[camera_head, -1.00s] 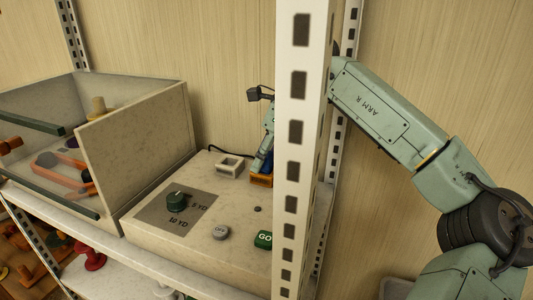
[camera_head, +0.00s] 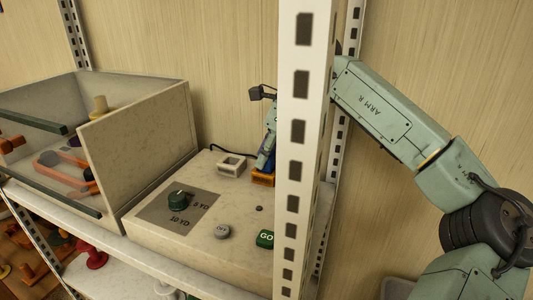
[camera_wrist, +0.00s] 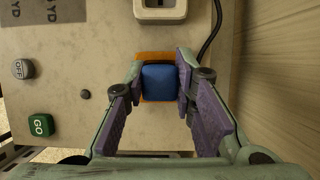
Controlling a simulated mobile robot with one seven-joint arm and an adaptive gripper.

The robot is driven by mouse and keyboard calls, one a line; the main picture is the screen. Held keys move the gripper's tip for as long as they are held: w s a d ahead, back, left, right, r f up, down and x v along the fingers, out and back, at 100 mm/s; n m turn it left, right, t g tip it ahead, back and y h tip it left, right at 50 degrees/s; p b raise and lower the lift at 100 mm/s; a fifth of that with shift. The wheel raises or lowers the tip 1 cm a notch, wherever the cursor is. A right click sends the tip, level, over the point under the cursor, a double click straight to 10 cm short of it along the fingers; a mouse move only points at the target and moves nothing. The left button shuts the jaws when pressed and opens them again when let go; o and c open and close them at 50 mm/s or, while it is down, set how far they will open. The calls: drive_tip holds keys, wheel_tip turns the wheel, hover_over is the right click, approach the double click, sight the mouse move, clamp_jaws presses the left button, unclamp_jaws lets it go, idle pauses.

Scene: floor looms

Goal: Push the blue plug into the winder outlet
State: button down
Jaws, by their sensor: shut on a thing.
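The blue plug (camera_wrist: 160,83) sits between the purple pads of my gripper (camera_wrist: 160,70) in the wrist view. My gripper is shut on it. An orange square outlet (camera_wrist: 154,56) shows around the plug's edges, directly behind it. In the head view the gripper tip (camera_head: 266,160) is low over the orange outlet (camera_head: 262,181), partly hidden by the post. I cannot tell how deep the plug sits in the outlet. A white square outlet (camera_head: 232,165) is beside it, empty, and also shows at the top of the wrist view (camera_wrist: 160,14).
The beige winder box (camera_head: 150,226) carries a dark green knob (camera_head: 180,199), a grey OFF button (camera_head: 222,231) and a green GO button (camera_head: 265,239). A perforated white post (camera_head: 300,140) stands before my arm. A black cable (camera_wrist: 213,30) runs beside the outlets. An open bin (camera_head: 140,130) stands left.

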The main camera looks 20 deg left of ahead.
drive_tip(key=shift+r+p, duration=2.2)
drive_tip(key=shift+r, duration=0.4)
drive_tip(key=shift+r, duration=0.1)
